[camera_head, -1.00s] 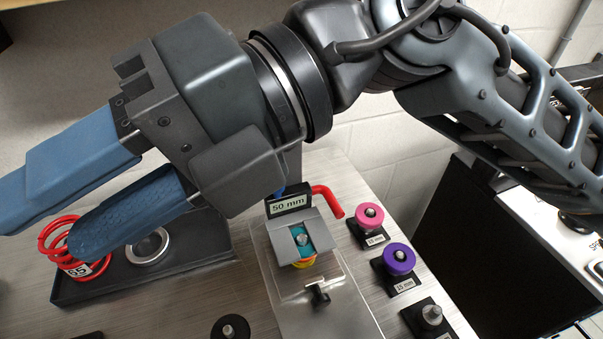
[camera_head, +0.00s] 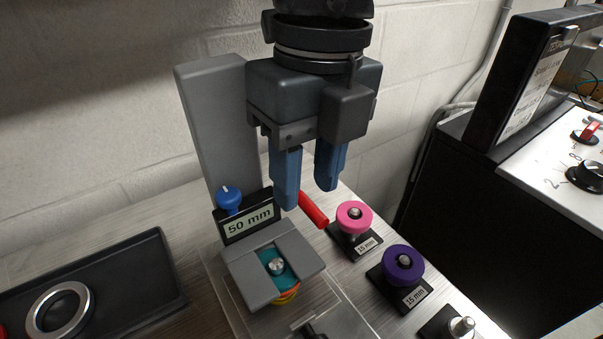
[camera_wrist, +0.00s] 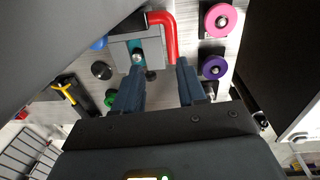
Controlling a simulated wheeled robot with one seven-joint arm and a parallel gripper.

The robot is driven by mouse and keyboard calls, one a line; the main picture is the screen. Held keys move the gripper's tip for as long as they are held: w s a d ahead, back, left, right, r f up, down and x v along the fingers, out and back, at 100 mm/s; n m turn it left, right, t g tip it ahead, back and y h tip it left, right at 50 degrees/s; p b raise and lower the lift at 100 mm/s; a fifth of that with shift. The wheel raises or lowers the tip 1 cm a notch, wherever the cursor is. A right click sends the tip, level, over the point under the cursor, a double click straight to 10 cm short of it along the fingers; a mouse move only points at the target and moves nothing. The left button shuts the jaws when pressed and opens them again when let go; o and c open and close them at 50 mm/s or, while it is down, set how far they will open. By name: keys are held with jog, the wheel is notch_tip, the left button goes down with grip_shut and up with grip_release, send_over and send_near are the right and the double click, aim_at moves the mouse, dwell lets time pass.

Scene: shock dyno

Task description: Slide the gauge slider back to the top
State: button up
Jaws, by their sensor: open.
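The gauge has a tall grey column (camera_head: 215,125), a black plate marked "50 mm" (camera_head: 247,219) and a grey block (camera_head: 258,287) with a teal slot low in front. A red handle (camera_head: 314,212) sticks out to the right behind the plate; the wrist view shows it as a bent red bar (camera_wrist: 170,38). Which part slides cannot be told for certain. My gripper (camera_head: 307,196) points down, open and empty, close to the red handle. In the wrist view, the handle's free end lies just ahead of the gap between my fingers (camera_wrist: 159,76). Contact cannot be told.
A pink ring (camera_head: 355,216) and a purple ring (camera_head: 403,263) sit on labelled posts to the right. A dark tray (camera_head: 125,280) with a metal ring (camera_head: 59,309) lies at left. A white wall stands behind.

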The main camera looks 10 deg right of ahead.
aim_at(313, 208)
jog(key=shift+w+d+f+t+h, duration=0.3)
jog(key=shift+w+d+h, duration=0.1)
jog(key=shift+w+d, duration=0.15)
jog(key=shift+s+f+b, duration=0.1)
jog(key=shift+f+b, duration=1.3)
jog(key=shift+f, duration=1.2)
jog(key=shift+f+b, duration=0.75)
jog(key=shift+b, duration=0.05)
jog(key=shift+s, duration=0.1)
jog(key=shift+f, duration=0.1)
jog(key=shift+c, duration=0.2)
